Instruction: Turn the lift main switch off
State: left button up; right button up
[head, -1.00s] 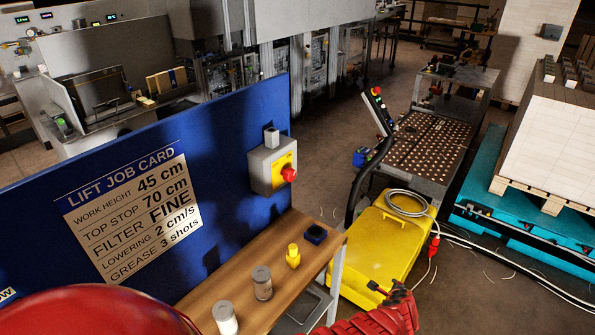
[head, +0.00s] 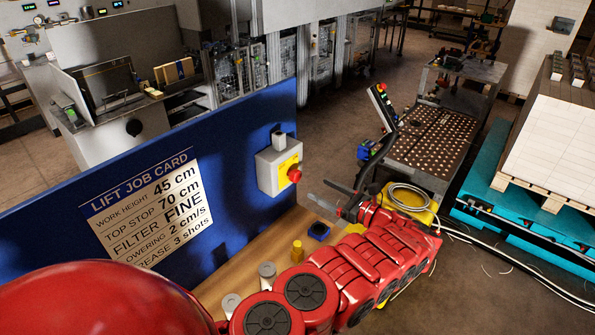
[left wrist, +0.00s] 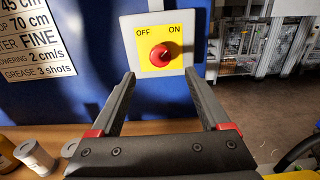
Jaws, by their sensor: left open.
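The lift main switch is a grey box (head: 273,168) on the blue panel, with a yellow plate and a red rotary knob (head: 295,175). In the left wrist view the knob (left wrist: 159,55) sits below the OFF and ON labels, and its grip seems to lean toward ON. My left gripper (head: 317,189) is open and empty, just right of and slightly below the knob in the head view. In the left wrist view its fingers (left wrist: 160,74) straddle the lower part of the box, apart from the knob. My right gripper is not in view.
The wooden shelf (head: 240,272) below carries canisters (head: 267,274), a yellow fitting (head: 297,250) and a dark blue block (head: 319,231). The job card (head: 148,208) is on the panel. A yellow case (head: 423,215) with a coiled cable is partly hidden behind my arm.

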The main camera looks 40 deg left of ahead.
aim_at(298, 177)
pick_arm(q)
jog(key=a, duration=0.3)
jog(key=a+p, duration=0.1)
jog(key=a, duration=0.1)
jog(key=a+p, duration=0.1)
jog(key=a, duration=0.2)
jog(key=shift+w+a+f, duration=0.1)
jog(key=shift+w+a, duration=0.15)
jog(key=shift+a, duration=0.05)
jog(key=shift+w+a, duration=0.15)
jog(key=shift+a, duration=0.45)
grip_shut()
